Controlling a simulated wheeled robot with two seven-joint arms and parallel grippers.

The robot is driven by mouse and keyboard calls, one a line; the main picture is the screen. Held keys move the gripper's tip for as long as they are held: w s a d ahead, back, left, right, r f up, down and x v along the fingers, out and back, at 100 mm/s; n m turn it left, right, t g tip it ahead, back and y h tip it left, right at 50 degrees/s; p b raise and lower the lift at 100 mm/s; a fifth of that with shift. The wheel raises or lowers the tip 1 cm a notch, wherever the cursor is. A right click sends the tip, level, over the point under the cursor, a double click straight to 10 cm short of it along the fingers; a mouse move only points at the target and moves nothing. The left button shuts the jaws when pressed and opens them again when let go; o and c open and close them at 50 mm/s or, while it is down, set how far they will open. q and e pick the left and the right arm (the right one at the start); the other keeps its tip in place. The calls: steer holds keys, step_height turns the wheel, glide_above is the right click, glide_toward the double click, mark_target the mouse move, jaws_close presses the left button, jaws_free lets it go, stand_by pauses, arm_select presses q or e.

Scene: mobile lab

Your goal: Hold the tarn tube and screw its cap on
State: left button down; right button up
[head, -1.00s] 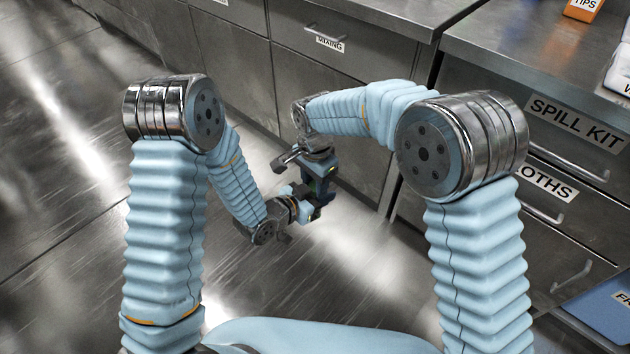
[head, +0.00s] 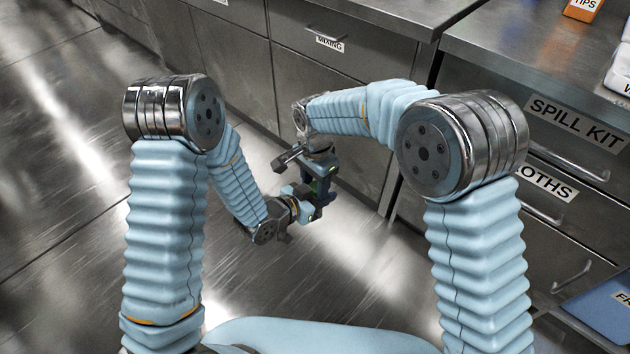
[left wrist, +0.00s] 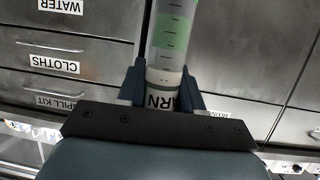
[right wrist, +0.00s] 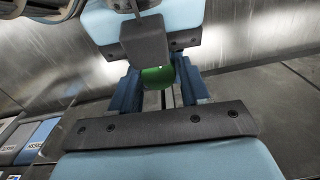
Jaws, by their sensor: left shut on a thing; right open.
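The tarn tube (left wrist: 174,35) is clear with printed marks, green inside, and a white label of which "ARN" reads. My left gripper (left wrist: 164,80) is shut on it at the label; the tube's far end runs out of the left wrist view. In the right wrist view a round green piece, apparently the cap (right wrist: 158,77), sits between the fingers of my right gripper (right wrist: 160,88), which is open around it. Whether the cap is seated on the tube I cannot tell. In the head view my left gripper (head: 300,200) and right gripper (head: 322,180) are close together, hiding most of the tube.
Both grippers are over open metal floor (head: 330,265). Steel drawer cabinets (head: 300,70) stand behind, and a counter (head: 520,45) with an orange tips box (head: 582,8) is at the right. A blue bin (head: 605,305) is at the lower right.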

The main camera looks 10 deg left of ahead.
steer(key=shift+d+f, duration=0.25)
steer(key=shift+f, duration=0.15)
steer(key=o, duration=0.5)
steer(key=shift+s, duration=0.1)
steer(key=shift+r, duration=0.1)
steer(key=r, duration=0.8)
steer(key=shift+a+r, duration=0.2)
steer(key=shift+r, duration=0.1)
steer(key=shift+w, duration=0.2)
